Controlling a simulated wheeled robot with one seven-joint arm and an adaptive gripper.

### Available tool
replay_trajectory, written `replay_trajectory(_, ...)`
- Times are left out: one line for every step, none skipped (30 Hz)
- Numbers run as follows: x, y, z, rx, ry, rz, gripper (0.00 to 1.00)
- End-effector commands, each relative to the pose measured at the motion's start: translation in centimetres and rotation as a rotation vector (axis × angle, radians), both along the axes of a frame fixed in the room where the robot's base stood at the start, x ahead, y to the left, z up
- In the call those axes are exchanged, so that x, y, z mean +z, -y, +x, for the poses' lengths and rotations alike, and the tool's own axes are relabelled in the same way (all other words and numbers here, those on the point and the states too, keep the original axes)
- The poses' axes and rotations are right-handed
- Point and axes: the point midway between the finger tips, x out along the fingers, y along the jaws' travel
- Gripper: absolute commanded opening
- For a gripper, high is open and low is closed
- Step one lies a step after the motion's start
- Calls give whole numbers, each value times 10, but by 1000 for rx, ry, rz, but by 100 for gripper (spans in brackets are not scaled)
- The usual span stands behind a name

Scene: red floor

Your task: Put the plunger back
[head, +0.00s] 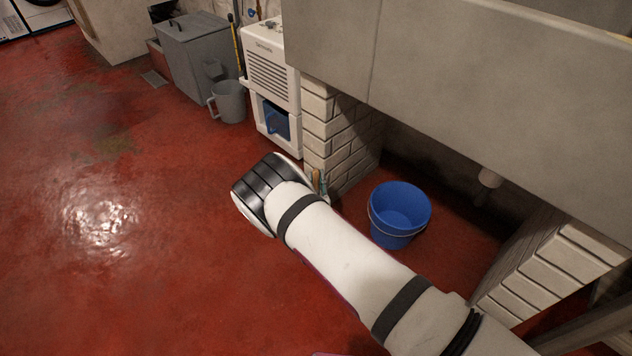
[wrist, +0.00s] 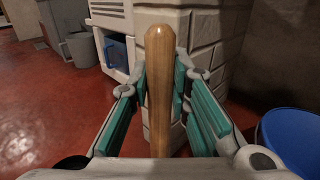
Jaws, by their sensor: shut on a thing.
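The plunger shows as a light wooden handle (wrist: 160,70), upright in the middle of the wrist view. My gripper (wrist: 162,88) has its teal-padded fingers on either side of this handle and is shut on it. The lower end of the plunger is hidden in both views. In the head view, my white arm covers most of the gripper, and only a small bit of the gripper (head: 323,186) shows past the wrist, in front of the white brick pillar.
A blue bucket (head: 398,222) stands right of my gripper under the concrete sink (head: 450,70). A white brick pillar (head: 330,135) is just behind. A white dehumidifier (head: 268,75), a grey jug (head: 229,103) and a grey bin (head: 190,62) stand farther back. The red floor at left is clear.

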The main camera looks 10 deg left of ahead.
Motion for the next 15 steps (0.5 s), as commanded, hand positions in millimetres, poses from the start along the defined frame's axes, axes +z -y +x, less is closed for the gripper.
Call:
replay_trajectory(1, 0, 0, 0, 2, 0, 0)
replay_trajectory(0, 0, 0, 0, 2, 0, 0)
replay_trajectory(-1, 0, 0, 0, 2, 0, 0)
replay_trajectory(-2, 0, 0, 0, 1, 0, 0)
replay_trajectory(-3, 0, 0, 0, -1, -1, 20)
replay_trajectory(-3, 0, 0, 0, 0, 0, 29)
replay_trajectory(-3, 0, 0, 0, 0, 0, 36)
replay_trajectory(-3, 0, 0, 0, 0, 0, 38)
replay_trajectory(-2, 0, 0, 0, 0, 0, 38)
replay_trajectory(-2, 0, 0, 0, 0, 0, 38)
replay_trajectory(-2, 0, 0, 0, 0, 0, 38)
replay_trajectory(-2, 0, 0, 0, 0, 0, 38)
replay_trajectory(-2, 0, 0, 0, 0, 0, 38)
replay_trajectory(-2, 0, 0, 0, 0, 0, 38)
replay_trajectory(-2, 0, 0, 0, 0, 0, 38)
